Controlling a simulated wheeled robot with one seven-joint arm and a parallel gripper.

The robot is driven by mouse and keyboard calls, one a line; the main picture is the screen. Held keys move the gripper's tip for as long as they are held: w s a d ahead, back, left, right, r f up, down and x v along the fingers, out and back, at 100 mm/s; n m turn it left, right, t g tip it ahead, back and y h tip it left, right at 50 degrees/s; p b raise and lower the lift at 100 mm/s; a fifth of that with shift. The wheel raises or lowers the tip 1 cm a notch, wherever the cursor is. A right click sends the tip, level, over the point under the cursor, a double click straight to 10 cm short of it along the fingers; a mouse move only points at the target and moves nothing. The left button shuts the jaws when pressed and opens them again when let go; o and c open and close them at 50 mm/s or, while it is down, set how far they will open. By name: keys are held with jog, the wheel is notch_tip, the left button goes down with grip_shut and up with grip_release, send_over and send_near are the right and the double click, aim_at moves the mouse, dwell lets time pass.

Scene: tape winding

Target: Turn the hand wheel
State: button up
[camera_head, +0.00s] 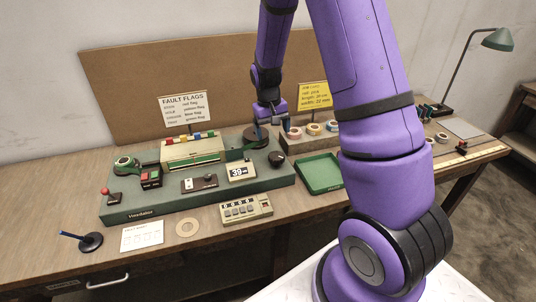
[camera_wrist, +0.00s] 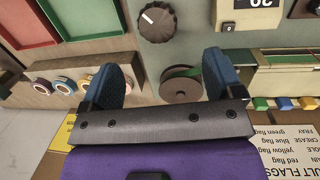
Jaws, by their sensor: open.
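A round dark disc (camera_head: 250,141) lies near the back right of the green machine base (camera_head: 210,190), with green tape running to it. In the wrist view the disc (camera_wrist: 181,90) shows between my fingers. A black fluted knob (camera_head: 276,159) with a white pointer line sits in front of the disc; it also shows in the wrist view (camera_wrist: 156,22). I cannot tell which of the two is the hand wheel. My gripper (camera_head: 267,119) is above the disc; in the wrist view its two blue fingers (camera_wrist: 165,75) stand wide apart with nothing held between them.
A green tray (camera_head: 320,174) lies right of the base. Several tape rolls stand on a holder behind it, close to my gripper's right. A yellow card (camera_head: 315,95) and a FAULT FLAGS sign (camera_head: 185,108) stand behind. A display (camera_head: 241,171) is left of the knob.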

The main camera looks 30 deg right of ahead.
aim_at(277, 155)
jog(key=f+n+h, duration=0.1)
jog(key=f+n, duration=0.2)
jog(key=n, duration=0.1)
jog(key=f+n+g+h, duration=0.1)
jog(key=f+n, duration=0.2)
jog(key=n, duration=0.2)
jog(key=d+f+n, duration=0.1)
jog(key=f+n, duration=0.3)
jog(key=shift+s+d+h, duration=0.1)
jog(key=shift+s+h, duration=0.25)
jog(key=shift+h, duration=0.05)
jog(key=c, duration=0.9)
